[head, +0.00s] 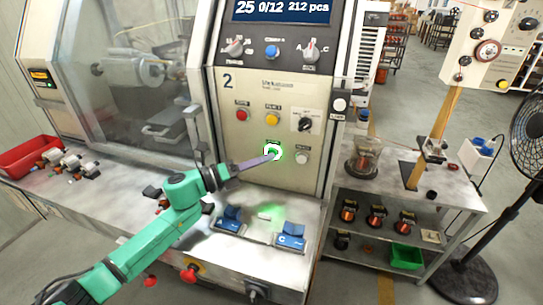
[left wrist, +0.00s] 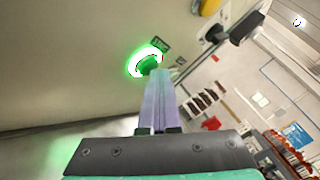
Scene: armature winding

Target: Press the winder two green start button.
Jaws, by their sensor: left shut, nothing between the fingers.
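The winder two panel (head: 262,85) carries the number 2 and faces me. Its green start button (head: 272,150) is glowing, and it also shows lit with a bright ring in the left wrist view (left wrist: 147,64). My left gripper (head: 275,156) is shut and empty, its fingertips at the lower edge of the green button. In the left wrist view the closed fingers (left wrist: 156,72) reach up to the button and overlap its lower right side. I cannot tell for sure whether they touch it. My right gripper is not in view.
A red button (head: 242,115), a yellow button (head: 272,117), a black rotary switch (head: 305,124) and a white button (head: 302,157) surround the green one. Blue paddles (head: 290,236) sit on the ledge below. A red bin (head: 30,155) and a fan (head: 528,130) stand at the sides.

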